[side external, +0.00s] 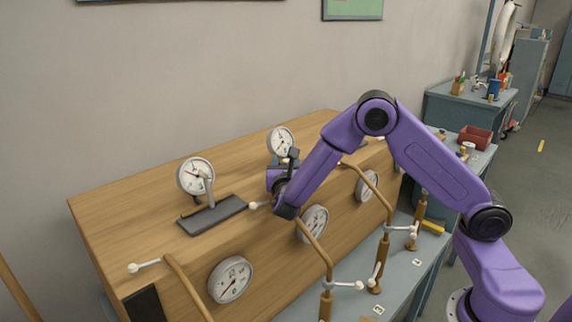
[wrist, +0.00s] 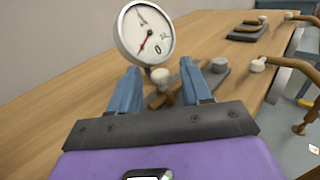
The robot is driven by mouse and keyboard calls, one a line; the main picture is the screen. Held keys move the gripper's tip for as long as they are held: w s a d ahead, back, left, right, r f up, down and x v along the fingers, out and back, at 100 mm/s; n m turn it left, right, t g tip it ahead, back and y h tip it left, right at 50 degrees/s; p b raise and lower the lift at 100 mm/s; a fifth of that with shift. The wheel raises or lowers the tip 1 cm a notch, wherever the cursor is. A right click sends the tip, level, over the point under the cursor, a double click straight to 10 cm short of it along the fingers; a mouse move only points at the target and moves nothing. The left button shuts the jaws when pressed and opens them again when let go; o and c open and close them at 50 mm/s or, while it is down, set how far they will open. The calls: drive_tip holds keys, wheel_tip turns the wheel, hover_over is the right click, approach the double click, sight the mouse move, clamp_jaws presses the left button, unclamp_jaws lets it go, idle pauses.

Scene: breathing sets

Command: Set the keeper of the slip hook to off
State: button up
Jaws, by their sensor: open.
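My gripper (side external: 290,160) is over the wooden bench top near the back gauge (side external: 281,141). In the wrist view my gripper (wrist: 159,68) has its two blue fingers apart. A pale round knob (wrist: 160,76) on a small brown lever (wrist: 169,98) shows between the fingers, in front of a white gauge (wrist: 146,34). I cannot tell whether the fingers touch it. A dark base and a grey cylinder (wrist: 220,65) show beside the right finger. No part is clearly recognisable as the slip hook or its keeper; my arm hides much of this fitting in the side view.
Another gauge (side external: 196,176) and a dark plate (side external: 212,215) stand to the left on the bench. Several gauges and brown pipes with white-knobbed levers (side external: 346,284) line the front. A similar dark fitting (wrist: 247,31) lies farther back in the wrist view. Bare wood (side external: 130,218) lies at left.

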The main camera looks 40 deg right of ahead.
clamp_jaws()
drive_tip(key=shift+d, duration=3)
unclamp_jaws()
